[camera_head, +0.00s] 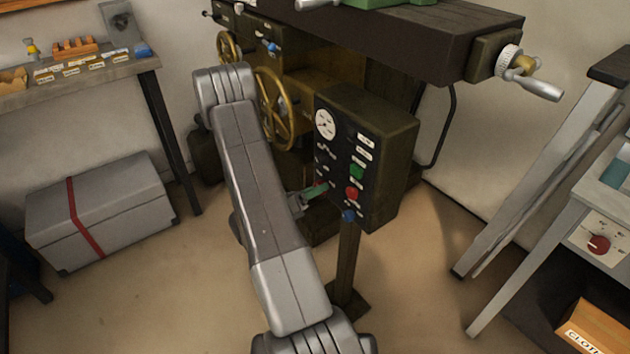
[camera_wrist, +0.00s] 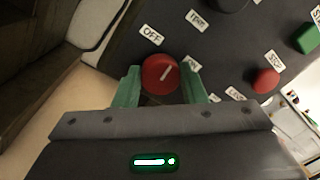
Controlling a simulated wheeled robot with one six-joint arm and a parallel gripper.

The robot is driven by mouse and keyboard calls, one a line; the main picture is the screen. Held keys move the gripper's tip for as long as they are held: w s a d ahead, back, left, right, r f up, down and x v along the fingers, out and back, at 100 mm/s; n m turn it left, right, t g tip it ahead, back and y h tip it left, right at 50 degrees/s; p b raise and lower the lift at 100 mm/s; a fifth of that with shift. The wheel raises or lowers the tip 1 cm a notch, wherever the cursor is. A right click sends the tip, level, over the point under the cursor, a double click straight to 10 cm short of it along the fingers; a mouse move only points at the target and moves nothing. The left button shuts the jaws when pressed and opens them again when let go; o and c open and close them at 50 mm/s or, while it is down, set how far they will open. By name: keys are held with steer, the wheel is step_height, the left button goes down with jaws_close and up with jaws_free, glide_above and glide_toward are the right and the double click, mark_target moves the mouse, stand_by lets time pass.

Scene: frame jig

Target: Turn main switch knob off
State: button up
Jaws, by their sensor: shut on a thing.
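The dark control box (camera_head: 398,150) stands on a post, its labelled panel facing left and front. In the wrist view, a round red knob (camera_wrist: 157,72) with a white pointer line sits between the green fingers of my gripper (camera_wrist: 161,88), which is shut on it. The pointer slants to the upper right in that view. The OFF label (camera_wrist: 151,35) is above the knob, a little left. Another label, partly hidden, lies to its right. In the head view, my gripper (camera_head: 316,190) is at the panel's lower left and mostly hides the knob.
A red button (camera_wrist: 266,80) is right of the knob, with a green button (camera_wrist: 307,38) beyond. A blue button (camera_head: 348,215) sits at the panel's lower edge. Brass handwheels (camera_head: 273,110) stand behind my arm. A grey case (camera_head: 100,210) is on the floor at left.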

steer(key=shift+n+t+p, duration=0.4)
steer(key=shift+n+p, duration=2.45)
steer(key=shift+n, duration=1.25)
steer(key=o, duration=1)
steer(key=v, duration=1.3)
steer(key=shift+s+a, duration=0.25)
steer(key=shift+s, duration=0.1)
steer(key=shift+r, duration=0.1)
